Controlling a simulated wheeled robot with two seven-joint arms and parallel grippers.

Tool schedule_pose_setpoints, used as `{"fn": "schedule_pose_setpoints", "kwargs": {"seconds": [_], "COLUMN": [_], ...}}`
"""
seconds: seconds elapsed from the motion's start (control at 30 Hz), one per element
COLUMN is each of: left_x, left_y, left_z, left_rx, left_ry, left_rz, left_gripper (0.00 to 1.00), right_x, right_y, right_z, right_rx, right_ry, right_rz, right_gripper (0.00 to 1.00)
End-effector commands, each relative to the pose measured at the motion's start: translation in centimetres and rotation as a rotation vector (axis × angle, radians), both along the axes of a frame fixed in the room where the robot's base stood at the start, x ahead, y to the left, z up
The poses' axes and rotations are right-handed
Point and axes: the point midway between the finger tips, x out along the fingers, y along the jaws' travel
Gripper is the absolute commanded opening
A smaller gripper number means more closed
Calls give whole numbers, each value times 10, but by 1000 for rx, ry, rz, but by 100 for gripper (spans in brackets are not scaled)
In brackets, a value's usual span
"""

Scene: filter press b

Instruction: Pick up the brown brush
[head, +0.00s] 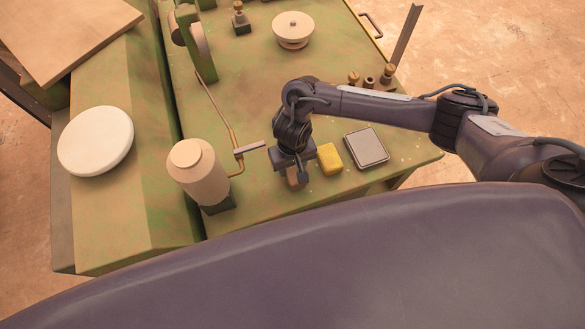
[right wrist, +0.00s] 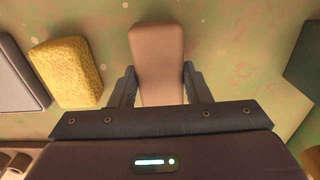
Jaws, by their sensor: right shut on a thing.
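The brown brush shows in the right wrist view as a light brown block (right wrist: 158,60) with rounded corners, its bristles not visible. In the head view it is a small tan piece (head: 296,177) below my right gripper (head: 292,168), mostly hidden by the jaws. My right gripper (right wrist: 158,85) has one finger on each side of the block and is shut on it. The block is at the green table top; I cannot tell whether it touches the surface. My left gripper is not in view.
A yellow sponge (head: 329,158) lies right beside my right gripper, then a grey rectangular tray (head: 366,148). A beige cylinder (head: 197,172) and a brass pipe with a handle (head: 238,151) stand to the left.

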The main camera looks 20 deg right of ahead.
Motion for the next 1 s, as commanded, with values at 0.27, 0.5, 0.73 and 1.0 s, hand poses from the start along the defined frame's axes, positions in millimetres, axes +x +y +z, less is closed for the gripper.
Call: {"fn": "schedule_pose_setpoints", "kwargs": {"seconds": [0.27,0.5,0.73,1.0], "left_x": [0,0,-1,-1], "left_y": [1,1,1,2], "left_z": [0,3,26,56], "left_rx": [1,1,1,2], "left_ry": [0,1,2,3], "left_rz": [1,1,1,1], "left_gripper": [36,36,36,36], "right_x": [0,1,3,2], "right_y": [0,0,0,-1], "right_z": [2,26,84,158], "right_rx": [1,2,-1,-2], "right_ry": [-1,-2,-8,-7], "right_rz": [0,0,4,3], "right_gripper": [19,19,19,19]}}
